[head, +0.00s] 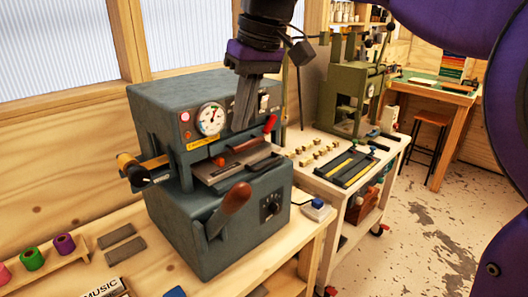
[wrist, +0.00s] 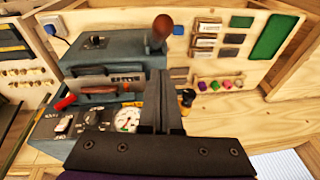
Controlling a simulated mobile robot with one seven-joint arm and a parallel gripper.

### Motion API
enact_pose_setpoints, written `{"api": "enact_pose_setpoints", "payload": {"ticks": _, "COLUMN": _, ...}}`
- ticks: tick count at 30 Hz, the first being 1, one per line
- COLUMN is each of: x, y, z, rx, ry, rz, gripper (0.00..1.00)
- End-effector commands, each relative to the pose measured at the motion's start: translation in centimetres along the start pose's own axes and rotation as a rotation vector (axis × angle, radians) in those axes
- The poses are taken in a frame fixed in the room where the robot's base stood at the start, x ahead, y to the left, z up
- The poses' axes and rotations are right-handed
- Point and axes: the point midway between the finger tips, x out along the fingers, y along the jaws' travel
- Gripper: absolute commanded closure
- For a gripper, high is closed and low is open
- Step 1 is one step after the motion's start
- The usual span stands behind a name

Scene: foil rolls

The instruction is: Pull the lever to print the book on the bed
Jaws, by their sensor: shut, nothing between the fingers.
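The grey-blue press (head: 240,235) stands on the wooden bench. A lever with a brown wooden knob (head: 237,197) sticks out at its front; the knob also shows in the wrist view (wrist: 160,27). On the metal bed (head: 220,177) lies a reddish-brown piece, seemingly the book (head: 241,151); it also shows in the wrist view (wrist: 103,90). My gripper (head: 241,122) points down above the press, near the gauge, shut and empty. In the wrist view its fingers (wrist: 166,80) are together, apart from the brown knob.
A red handle (head: 270,123) sits at the press's upper right, beside my gripper. A yellow-and-black roll (head: 130,167) juts from the left side. Coloured foil rolls (head: 64,244) stand at the lower left. A green press (head: 345,95) is on the cart behind. Space before the brown knob looks clear.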

Motion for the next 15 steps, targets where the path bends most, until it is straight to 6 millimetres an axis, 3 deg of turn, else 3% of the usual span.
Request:
{"api": "enact_pose_setpoints", "payload": {"ticks": 1, "x": 1.5, "y": 0.0, "z": 0.2, "rx": -0.001, "ry": -0.004, "rz": -0.001, "gripper": 1.0}}
{"api": "enact_pose_setpoints", "payload": {"ticks": 7, "x": 5.7, "y": 0.0, "z": 0.1, "rx": 0.0, "ry": -0.003, "rz": -0.001, "gripper": 1.0}}
{"api": "enact_pose_setpoints", "payload": {"ticks": 15, "x": 8.0, "y": 0.0, "z": 2.4, "rx": 0.0, "ry": 0.001, "rz": 0.002, "gripper": 1.0}}
